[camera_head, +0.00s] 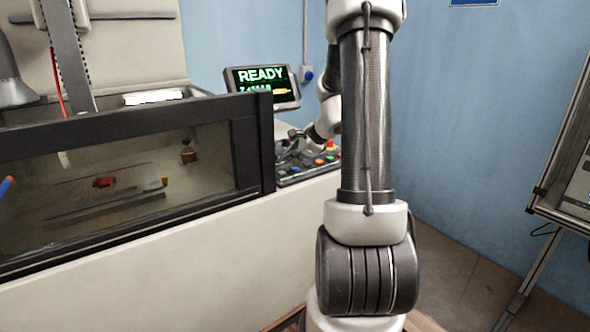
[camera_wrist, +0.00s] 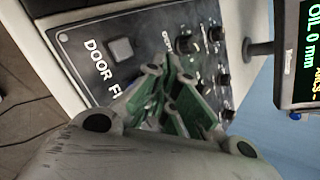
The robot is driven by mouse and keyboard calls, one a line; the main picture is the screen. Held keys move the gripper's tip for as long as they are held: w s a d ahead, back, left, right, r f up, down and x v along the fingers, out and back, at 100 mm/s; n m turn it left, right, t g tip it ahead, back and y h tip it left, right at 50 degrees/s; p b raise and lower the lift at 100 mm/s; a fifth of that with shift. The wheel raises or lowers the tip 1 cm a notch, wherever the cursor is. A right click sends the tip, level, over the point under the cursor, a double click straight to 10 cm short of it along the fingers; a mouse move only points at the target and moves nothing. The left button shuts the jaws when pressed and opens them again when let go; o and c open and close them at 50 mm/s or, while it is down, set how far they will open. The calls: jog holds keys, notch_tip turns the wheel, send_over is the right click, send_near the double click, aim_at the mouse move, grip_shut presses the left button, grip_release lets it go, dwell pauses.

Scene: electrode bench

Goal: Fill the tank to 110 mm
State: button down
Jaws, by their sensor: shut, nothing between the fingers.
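The tank (camera_head: 225,215) stands at the left behind a black-framed window, with a pale interior. The control panel (camera_head: 318,168) with several coloured buttons is to its right. In the wrist view the panel (camera_wrist: 85,70) shows a grey square button (camera_wrist: 121,49) beside the word DOOR, a partly hidden label starting "FI", and several black knobs. The screen (camera_wrist: 297,55) there reads "OIL 0 mm"; in the head view the screen (camera_head: 262,85) reads READY. My gripper (camera_wrist: 185,85) is shut and empty, its green-sided fingers over the panel, hiding part of it. Contact cannot be told.
A flat plate with a red piece (camera_head: 104,182) is inside the tank, with a small brown object (camera_head: 188,152) behind it. Floor between my arm and the stand is clear.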

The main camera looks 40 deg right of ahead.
aim_at(293, 169)
jog(key=shift+f, duration=0.1)
jog(key=shift+f, duration=0.35)
jog(key=shift+f, duration=0.4)
dwell(0.7)
dwell(0.4)
jog(key=shift+r, duration=0.85)
jog(key=shift+r, duration=2.5)
